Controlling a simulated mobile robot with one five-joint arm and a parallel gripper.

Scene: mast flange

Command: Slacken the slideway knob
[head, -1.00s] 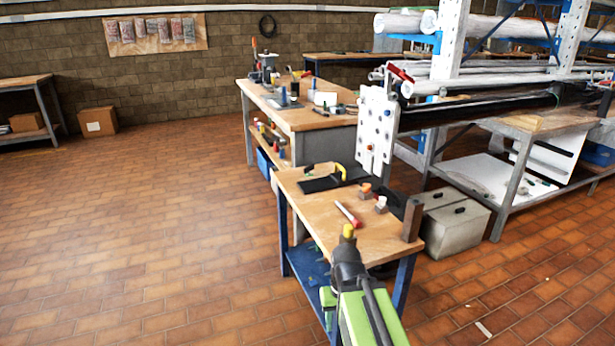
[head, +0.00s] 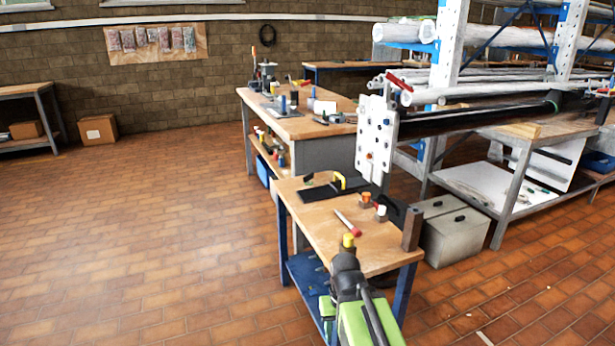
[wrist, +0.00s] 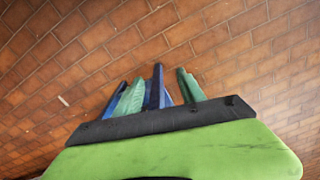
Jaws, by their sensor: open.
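I cannot tell for certain which part is the slideway knob. A white plate with holes (head: 375,138) stands upright at the end of the long dark beam (head: 470,118), with small dark and reddish spots on its face. On the front bench are a yellow handle (head: 341,180) on a dark base, an orange-topped block (head: 365,201) and a white-topped block (head: 381,212). My green and dark arm is at the bottom of the head view, in front of this bench. In the wrist view my gripper (wrist: 157,88) is open, with no knob between its fingers.
The front wooden bench (head: 325,232) has blue legs and a red-ended rod (head: 348,223) on top. A second bench (head: 310,125) stands behind. Grey boxes (head: 450,235) and a pipe rack (head: 455,45) are at the right. The tiled floor (head: 140,220) at the left is clear.

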